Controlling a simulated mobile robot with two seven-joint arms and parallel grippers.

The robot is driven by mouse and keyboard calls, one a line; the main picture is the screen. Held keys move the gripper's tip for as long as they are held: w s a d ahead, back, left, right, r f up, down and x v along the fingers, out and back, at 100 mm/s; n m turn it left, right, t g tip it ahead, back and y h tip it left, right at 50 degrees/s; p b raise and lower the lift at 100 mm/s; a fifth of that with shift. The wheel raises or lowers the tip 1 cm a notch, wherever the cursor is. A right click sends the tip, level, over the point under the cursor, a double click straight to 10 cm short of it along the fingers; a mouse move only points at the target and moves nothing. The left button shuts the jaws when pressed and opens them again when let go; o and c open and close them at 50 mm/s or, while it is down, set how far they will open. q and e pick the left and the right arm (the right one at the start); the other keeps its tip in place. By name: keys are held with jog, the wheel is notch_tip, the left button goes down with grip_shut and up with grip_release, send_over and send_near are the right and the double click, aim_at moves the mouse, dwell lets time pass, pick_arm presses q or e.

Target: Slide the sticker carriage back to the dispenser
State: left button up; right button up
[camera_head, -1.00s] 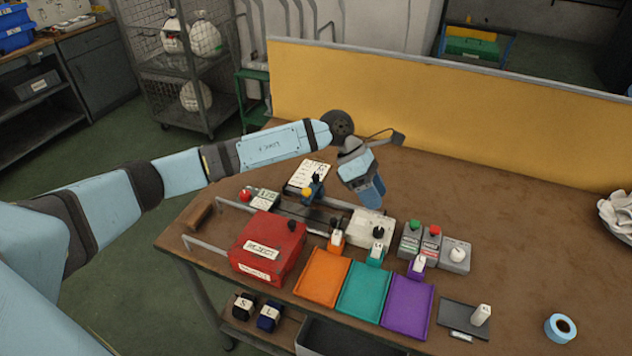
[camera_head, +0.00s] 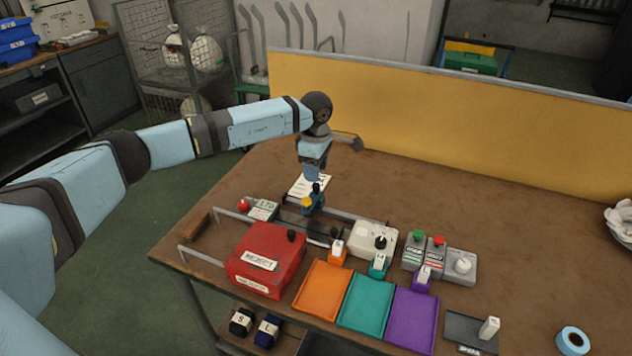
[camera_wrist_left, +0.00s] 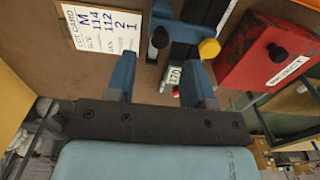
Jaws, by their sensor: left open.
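The sticker carriage (camera_head: 309,203) is a small blue block with a black upright knob and a yellow knob, on a dark rail behind the red box. In the left wrist view the carriage (camera_wrist_left: 185,25) lies just past the fingertips. My left gripper (camera_head: 313,172) is open, pointing down right above the carriage. In the wrist view, my left gripper's fingers (camera_wrist_left: 158,72) stand apart, with the black knob in line with the gap. Contact cannot be told. A white box (camera_head: 370,236) with a black knob stands at the rail's right; I cannot tell if it is the dispenser. My right gripper is out of view.
A lot card (camera_head: 310,185) lies behind the carriage. The red reject box (camera_head: 266,260) is in front of the rail. Orange (camera_head: 322,290), teal (camera_head: 365,304) and purple (camera_head: 411,318) trays line the front. A button box (camera_head: 437,256) is at right. The back of the table is clear.

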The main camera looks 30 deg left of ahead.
pick_arm(q)
jog(key=shift+f, duration=2.35)
grip_shut()
jog(key=shift+d, duration=0.15)
